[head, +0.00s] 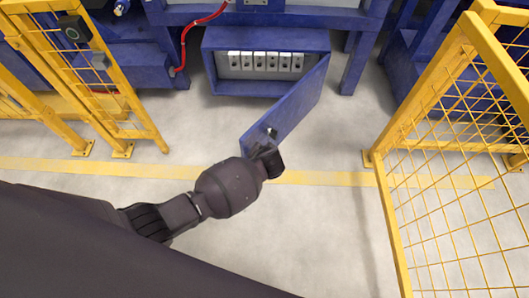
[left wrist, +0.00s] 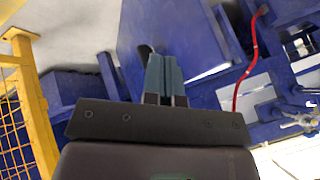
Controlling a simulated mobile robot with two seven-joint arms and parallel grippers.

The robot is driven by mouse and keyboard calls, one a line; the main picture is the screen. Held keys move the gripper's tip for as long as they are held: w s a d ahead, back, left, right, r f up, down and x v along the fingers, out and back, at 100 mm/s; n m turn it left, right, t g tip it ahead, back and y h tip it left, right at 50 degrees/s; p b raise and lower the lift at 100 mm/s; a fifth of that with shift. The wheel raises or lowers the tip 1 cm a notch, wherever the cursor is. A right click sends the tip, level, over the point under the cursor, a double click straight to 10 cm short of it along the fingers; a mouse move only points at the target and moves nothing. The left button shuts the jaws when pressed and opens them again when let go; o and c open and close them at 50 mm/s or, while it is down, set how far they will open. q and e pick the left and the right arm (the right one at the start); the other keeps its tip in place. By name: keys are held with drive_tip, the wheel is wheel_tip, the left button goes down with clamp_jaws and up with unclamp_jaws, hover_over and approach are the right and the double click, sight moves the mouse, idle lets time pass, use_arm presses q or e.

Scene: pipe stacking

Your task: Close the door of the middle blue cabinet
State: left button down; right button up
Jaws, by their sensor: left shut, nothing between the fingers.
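The blue cabinet (head: 214,68) stands at the top middle of the head view, with a row of several light switch-like boxes inside. Its blue door (head: 292,104) is open, hinged at the cabinet's right side and swung out toward me. A small dark handle (head: 271,132) sits near the door's free edge. My left gripper (head: 267,158) is at the door's free end, just below the handle; I cannot tell whether it touches. In the left wrist view its fingers (left wrist: 164,75) are shut and empty, in front of the blue door panel (left wrist: 175,35). My right gripper is out of view.
Yellow fence panels stand at the left (head: 138,95) and the right (head: 408,130). A red cable (head: 184,45) hangs left of the cabinet. The floor (head: 330,215) between the fences is clear, crossed by a yellow stripe (head: 330,178).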

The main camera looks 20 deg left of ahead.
sight(251, 145)
use_arm(q)
drive_tip(key=shift+w+a+f+b, duration=0.35)
drive_tip(key=shift+w+a+f, duration=0.3)
drive_tip(key=shift+a, duration=0.2)
drive_tip(key=shift+w+a+f+b, duration=0.35)
drive_tip(key=shift+w+a+f, duration=0.25)
drive_tip(key=shift+a, duration=0.3)
drive_tip(key=shift+w+a+f+b, duration=0.35)
drive_tip(key=shift+w+a+f, duration=0.15)
drive_tip(key=shift+w+a, duration=0.3)
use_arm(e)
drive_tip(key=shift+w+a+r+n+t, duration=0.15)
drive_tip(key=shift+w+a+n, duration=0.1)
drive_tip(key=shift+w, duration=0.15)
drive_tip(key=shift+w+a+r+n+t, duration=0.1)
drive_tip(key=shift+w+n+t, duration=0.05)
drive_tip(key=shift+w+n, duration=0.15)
use_arm(q)
drive_tip(key=shift+s, duration=0.1)
drive_tip(key=shift+a, duration=0.1)
